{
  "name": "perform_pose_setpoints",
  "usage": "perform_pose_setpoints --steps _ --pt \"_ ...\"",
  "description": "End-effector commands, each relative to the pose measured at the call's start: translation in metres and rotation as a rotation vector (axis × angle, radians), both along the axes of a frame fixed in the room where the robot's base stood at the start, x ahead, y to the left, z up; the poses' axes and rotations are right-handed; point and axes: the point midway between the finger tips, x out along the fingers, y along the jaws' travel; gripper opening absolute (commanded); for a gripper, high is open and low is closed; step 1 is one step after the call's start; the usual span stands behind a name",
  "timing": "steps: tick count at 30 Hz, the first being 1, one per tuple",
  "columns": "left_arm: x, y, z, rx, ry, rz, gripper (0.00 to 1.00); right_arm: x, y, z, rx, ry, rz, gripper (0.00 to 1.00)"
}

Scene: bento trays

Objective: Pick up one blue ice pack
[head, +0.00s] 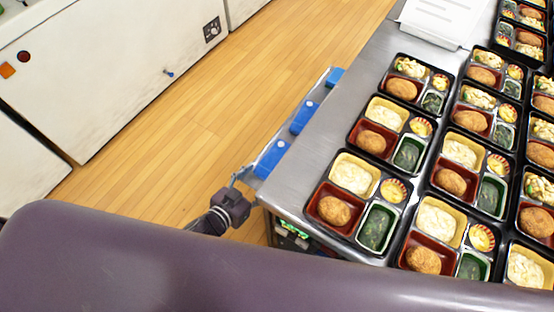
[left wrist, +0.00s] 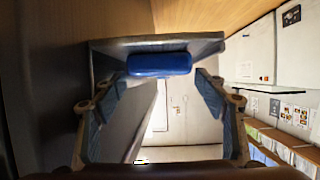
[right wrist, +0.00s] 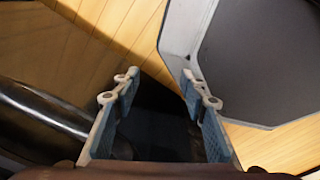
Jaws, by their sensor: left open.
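Several blue ice packs lie along a narrow grey ledge at the left side of the steel table in the head view: a near one (head: 271,158), a middle one (head: 304,117) and a far one (head: 335,77). My left gripper (head: 240,178) is at the near end of the ledge, close to the near pack. In the left wrist view a blue ice pack (left wrist: 160,64) lies on the ledge just beyond and between the open, empty fingers (left wrist: 158,84). Contact is not visible. My right gripper (right wrist: 160,79) is open and empty in the right wrist view, away from the packs.
The steel table (head: 312,150) holds rows of filled bento trays (head: 352,205) to the right of the packs. A white sheet or holder (head: 440,20) stands at the back. Wooden floor (head: 190,120) lies clear to the left, with white cabinets (head: 100,70) beyond.

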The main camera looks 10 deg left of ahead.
Motion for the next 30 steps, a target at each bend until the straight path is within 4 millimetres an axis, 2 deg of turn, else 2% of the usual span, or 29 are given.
perform_pose_setpoints --steps 7,16,26,30 --pt "0.015 -0.006 0.001 0.0 -0.001 0.0 0.66 -0.006 -0.004 0.003 -0.005 0.009 -0.001 0.4" --pt "0.051 -0.022 -0.017 0.0 0.0 0.0 0.66 -0.011 -0.004 0.0 -0.005 0.016 -0.001 0.4" --pt "0.056 -0.024 -0.02 0.0 0.001 0.0 0.66 -0.01 -0.004 0.0 -0.005 0.015 -0.001 0.4" --pt "0.056 -0.024 -0.02 0.0 0.001 0.0 0.52 -0.01 -0.003 0.0 -0.004 0.015 -0.001 0.4"
